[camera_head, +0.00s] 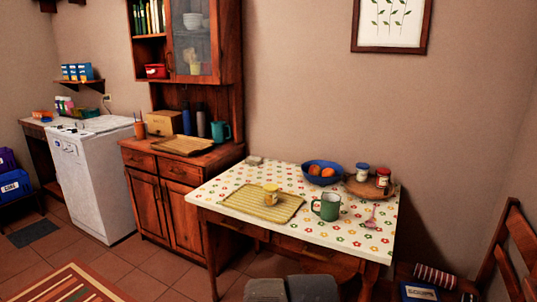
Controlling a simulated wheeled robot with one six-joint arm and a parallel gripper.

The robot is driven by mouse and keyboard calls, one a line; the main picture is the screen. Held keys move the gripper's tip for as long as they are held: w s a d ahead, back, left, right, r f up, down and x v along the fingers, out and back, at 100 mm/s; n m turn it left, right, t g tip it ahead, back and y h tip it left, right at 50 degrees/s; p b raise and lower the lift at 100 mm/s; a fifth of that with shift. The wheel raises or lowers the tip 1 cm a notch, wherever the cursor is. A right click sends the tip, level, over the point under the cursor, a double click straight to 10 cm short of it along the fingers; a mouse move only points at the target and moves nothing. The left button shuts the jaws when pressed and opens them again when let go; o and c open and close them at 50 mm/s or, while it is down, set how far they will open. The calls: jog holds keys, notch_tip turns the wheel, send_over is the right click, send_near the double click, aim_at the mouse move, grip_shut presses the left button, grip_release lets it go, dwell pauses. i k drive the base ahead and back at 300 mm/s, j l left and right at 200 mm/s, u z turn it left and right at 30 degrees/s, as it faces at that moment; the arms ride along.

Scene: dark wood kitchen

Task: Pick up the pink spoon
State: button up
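The pink spoon (372,217) lies on the flowered tablecloth near the right edge of the table (277,205). It is to the right of the green mug (327,206), apart from it, and in front of the round wooden board. Grey parts of my own body show at the bottom edge, in front of the table. My gripper's fingers are not in view.
Behind are a blue fruit bowl (314,180) and a round board (359,190) with two jars. A wooden chair (510,255) stands at the right. Floor left of the table is open.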

aim_at(367, 223)
jog(key=l+z, duration=0.15)
jog(key=i+z, duration=0.2)
jog(key=i, duration=0.2)
jog(key=i+j+z, duration=0.2)
jog(key=i, duration=0.25)
jog(key=i+z, duration=0.25)
jog(key=i, duration=0.15)
jog(key=i+j+z, duration=0.2)
jog(key=i+j, duration=0.1)
jog(key=i, duration=0.1)
